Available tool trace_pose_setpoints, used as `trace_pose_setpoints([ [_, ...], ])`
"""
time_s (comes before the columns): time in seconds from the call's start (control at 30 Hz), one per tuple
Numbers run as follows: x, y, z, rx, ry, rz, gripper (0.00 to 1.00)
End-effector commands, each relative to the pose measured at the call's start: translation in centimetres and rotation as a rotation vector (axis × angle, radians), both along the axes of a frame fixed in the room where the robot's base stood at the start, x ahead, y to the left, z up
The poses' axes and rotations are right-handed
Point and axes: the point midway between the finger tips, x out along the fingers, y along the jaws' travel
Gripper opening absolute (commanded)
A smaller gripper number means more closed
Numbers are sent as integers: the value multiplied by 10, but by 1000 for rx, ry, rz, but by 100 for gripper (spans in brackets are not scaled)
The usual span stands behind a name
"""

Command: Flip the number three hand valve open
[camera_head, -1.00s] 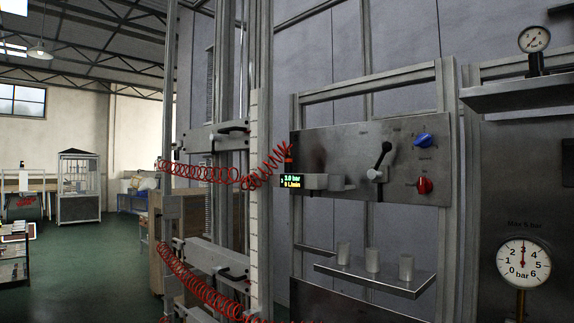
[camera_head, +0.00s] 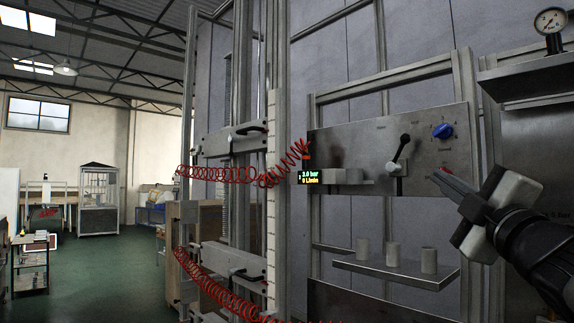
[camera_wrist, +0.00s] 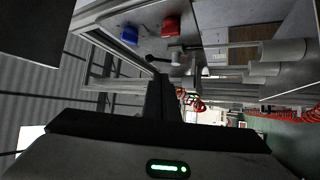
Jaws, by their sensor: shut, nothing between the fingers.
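In the head view, a metal panel (camera_head: 355,145) carries a lever with a black ball knob (camera_head: 404,139), tilted up and to the right. Black-handled levers also sit on grey blocks at left, an upper one (camera_head: 250,129) and a lower one (camera_head: 246,273). I cannot read which is number three. A small display (camera_head: 313,176) at the panel's left edge reads 2.0 bar and 0 L/min. My gripper (camera_head: 438,175) is at the right, shut and empty, apart from all levers in the picture. The panel lever shows in the wrist view (camera_wrist: 176,58) beyond my fingers.
The panel has a blue knob (camera_head: 443,131) and a red knob (camera_wrist: 171,26), mostly hidden by my gripper in the head view. Below is a shelf (camera_head: 385,270) with white cylinders. Red coiled hoses (camera_head: 220,174) hang left. A gauge (camera_head: 551,20) stands top right.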

Motion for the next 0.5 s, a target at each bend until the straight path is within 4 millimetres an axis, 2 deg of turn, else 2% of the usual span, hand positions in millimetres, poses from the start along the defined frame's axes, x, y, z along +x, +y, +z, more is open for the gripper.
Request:
trace_pose_setpoints([
  [0.33, -1, 1, 3, -16, -11, 5, 0],
  [0.5, 9, 1, 8, -16, -8, 6, 0],
])
